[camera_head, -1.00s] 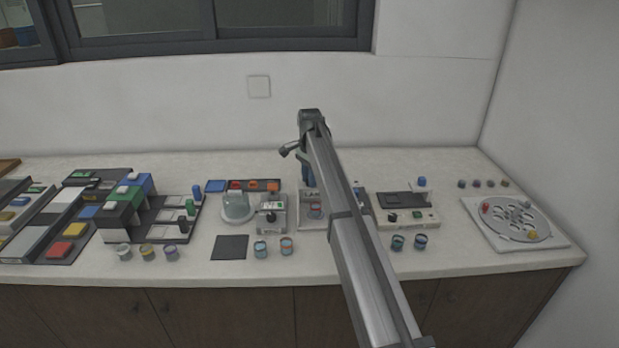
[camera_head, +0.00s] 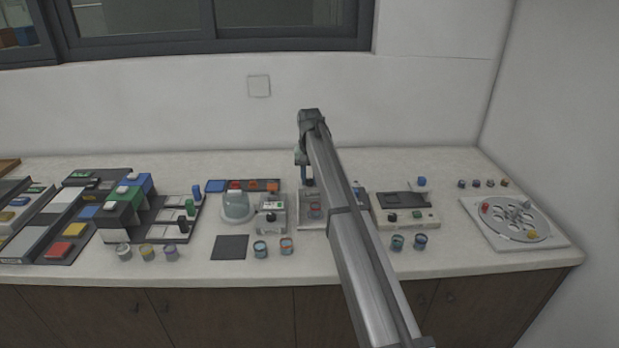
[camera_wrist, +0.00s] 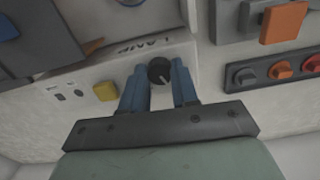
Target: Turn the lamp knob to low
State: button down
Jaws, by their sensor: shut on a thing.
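The lamp knob (camera_wrist: 159,71) is a small round black knob with a pale pointer line, on a light panel marked LAMP (camera_wrist: 150,45) in the wrist view. My gripper (camera_wrist: 159,82) has its two blue fingers on either side of the knob, shut on it. In the wrist view the pointer line runs toward the gripper's palm. In the head view my gripper (camera_head: 306,174) reaches down behind the press unit near the counter's middle, and my arm hides part of that unit. The knob itself cannot be made out in the head view.
A yellow button (camera_wrist: 106,91) sits close to the left finger on the lamp panel. An orange block (camera_wrist: 284,22) and a dark strip of coloured knobs (camera_wrist: 275,71) lie to the right.

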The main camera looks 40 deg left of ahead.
aim_at(310, 180)
jog(key=shift+w+n, duration=0.1)
jog(key=shift+n, duration=1.4)
jog(key=c, duration=0.8)
grip_release()
jog(key=shift+c, duration=0.2)
jog(key=shift+r, duration=0.1)
notch_tip(310, 180, up, 14)
